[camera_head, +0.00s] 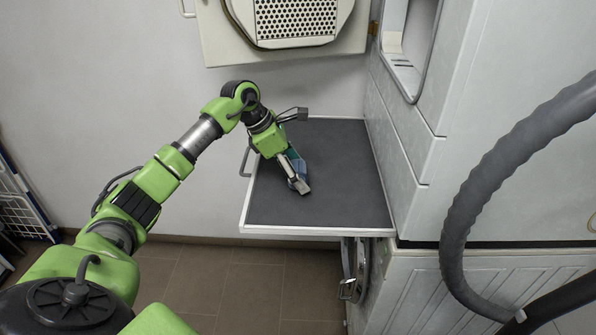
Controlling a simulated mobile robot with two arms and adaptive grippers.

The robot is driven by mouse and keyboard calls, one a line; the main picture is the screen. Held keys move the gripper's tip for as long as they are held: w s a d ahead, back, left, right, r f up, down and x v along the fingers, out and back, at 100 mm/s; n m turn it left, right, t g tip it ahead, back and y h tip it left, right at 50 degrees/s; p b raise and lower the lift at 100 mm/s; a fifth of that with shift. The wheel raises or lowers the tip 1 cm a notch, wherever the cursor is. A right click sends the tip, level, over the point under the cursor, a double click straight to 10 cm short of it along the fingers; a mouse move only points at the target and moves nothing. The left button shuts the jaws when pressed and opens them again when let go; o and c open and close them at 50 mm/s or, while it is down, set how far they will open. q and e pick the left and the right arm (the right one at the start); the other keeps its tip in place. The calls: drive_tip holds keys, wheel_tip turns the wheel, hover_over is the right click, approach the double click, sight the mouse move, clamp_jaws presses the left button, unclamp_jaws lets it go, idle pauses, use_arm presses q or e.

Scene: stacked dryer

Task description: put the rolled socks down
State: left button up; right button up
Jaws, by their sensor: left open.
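The rolled socks (297,169) are a small blue-teal bundle on the dark grey top of the pull-out shelf (340,150), near its middle. My left gripper (300,180) points down at the shelf and is open, with its fingers around or right beside the socks. The fingers and wrist hide part of the bundle. I cannot tell whether a finger touches it. My right gripper is not in view.
The shelf has a pale rim and free room on its right half. The open dryer door (300,48) hangs above it. The machine's pale front (405,140) stands along the right side. A white wire rack (22,205) is at the far left.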

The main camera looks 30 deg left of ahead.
use_arm(q)
drive_tip(key=shift+a+r, duration=0.1)
drive_tip(key=shift+r, duration=0.2)
drive_tip(key=v, duration=1.1)
drive_tip(key=shift+r+b, duration=0.25)
drive_tip(key=shift+b, duration=0.1)
